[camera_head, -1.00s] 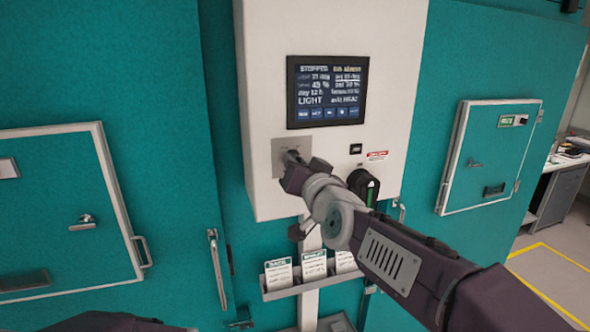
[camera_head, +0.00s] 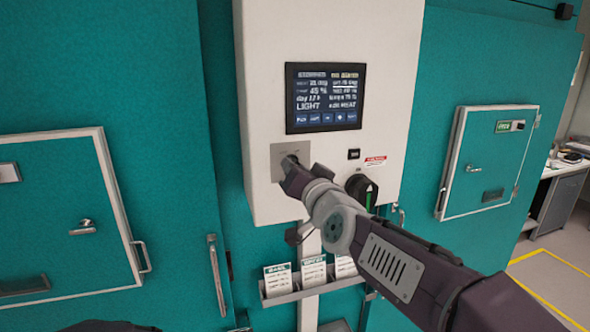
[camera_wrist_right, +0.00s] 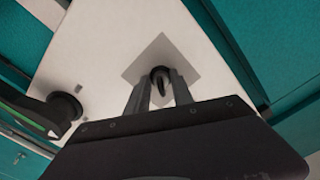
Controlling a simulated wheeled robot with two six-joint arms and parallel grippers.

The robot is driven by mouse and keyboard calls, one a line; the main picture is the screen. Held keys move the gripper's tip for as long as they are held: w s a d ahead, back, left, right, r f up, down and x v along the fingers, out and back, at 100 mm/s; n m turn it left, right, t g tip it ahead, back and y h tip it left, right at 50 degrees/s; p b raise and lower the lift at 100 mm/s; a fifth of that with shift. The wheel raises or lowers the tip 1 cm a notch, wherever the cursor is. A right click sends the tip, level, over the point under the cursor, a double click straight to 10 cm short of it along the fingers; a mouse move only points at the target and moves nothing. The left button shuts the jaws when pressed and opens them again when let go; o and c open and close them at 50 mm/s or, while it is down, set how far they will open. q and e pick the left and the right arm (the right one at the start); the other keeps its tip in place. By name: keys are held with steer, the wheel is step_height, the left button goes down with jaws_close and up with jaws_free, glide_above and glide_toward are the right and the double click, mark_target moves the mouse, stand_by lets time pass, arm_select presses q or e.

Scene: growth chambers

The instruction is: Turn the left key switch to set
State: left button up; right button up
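The left key switch sits on a square grey plate (camera_head: 278,163) low on the left of the white control box. In the head view my right gripper (camera_head: 292,161) is at this plate and hides most of the switch. In the right wrist view the dark round switch with its narrow key (camera_wrist_right: 160,78) lies between the two fingertips of my right gripper (camera_wrist_right: 160,88). The fingers stand apart on either side of the key, with a gap visible beside it. My left gripper is out of view.
A screen (camera_head: 326,97) is above the switch. A black rotary handle with a green mark (camera_head: 362,190) is to the right, close to my right arm. A card rack (camera_head: 313,290) hangs below. Teal doors (camera_head: 70,215) flank the box.

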steer(key=shift+s+r, duration=0.1)
steer(key=shift+s+d, duration=0.1)
steer(key=shift+s, duration=0.2)
steer(key=p+v, duration=0.5)
steer(key=v, duration=0.3)
steer(key=shift+s+d, duration=0.1)
steer(key=shift+s, duration=0.1)
